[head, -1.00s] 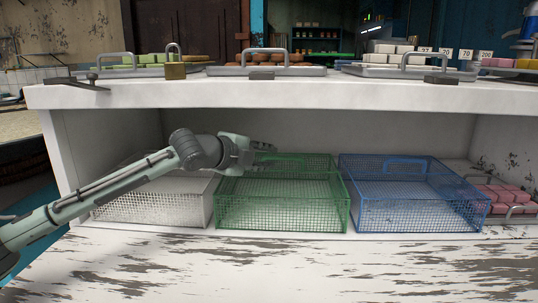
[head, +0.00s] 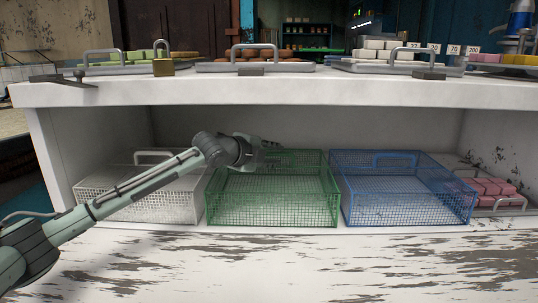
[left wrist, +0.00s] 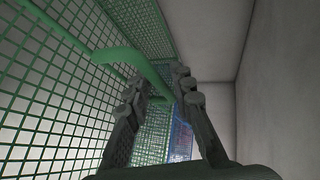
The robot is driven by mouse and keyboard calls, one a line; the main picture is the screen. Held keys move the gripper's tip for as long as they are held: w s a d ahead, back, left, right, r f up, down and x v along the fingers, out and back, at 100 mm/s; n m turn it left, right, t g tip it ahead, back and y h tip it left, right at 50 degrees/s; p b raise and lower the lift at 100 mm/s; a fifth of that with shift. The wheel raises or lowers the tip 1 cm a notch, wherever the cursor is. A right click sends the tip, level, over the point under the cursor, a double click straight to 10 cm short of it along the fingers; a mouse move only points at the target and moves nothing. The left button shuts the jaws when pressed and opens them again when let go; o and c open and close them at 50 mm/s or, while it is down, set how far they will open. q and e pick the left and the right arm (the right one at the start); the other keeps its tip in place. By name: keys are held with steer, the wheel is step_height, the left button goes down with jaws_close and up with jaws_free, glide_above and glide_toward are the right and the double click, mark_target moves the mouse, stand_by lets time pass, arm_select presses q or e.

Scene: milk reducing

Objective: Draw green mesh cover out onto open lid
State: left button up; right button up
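The green mesh cover (head: 273,206) stands inside the white compartment, between a white and a blue mesh cover. My left arm reaches in over the white cover, and my left gripper (head: 268,146) is at the green cover's back edge. In the left wrist view, the green handle (left wrist: 118,57) runs in between the two fingers of my left gripper (left wrist: 160,80). The fingers are apart, and I cannot tell whether they touch the handle. The open lid (head: 300,265) lies flat in front, white with worn paint, and is bare. My right gripper is not in view.
The white mesh cover (head: 140,203) is close on the left, and the blue mesh cover (head: 405,205) close on the right. Pink blocks on a tray (head: 515,208) sit at far right. The counter slab (head: 270,93) hangs above.

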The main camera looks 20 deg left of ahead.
arm_select(q)
jaws_close()
steer(key=shift+s+f, duration=0.1)
stand_by(0.4)
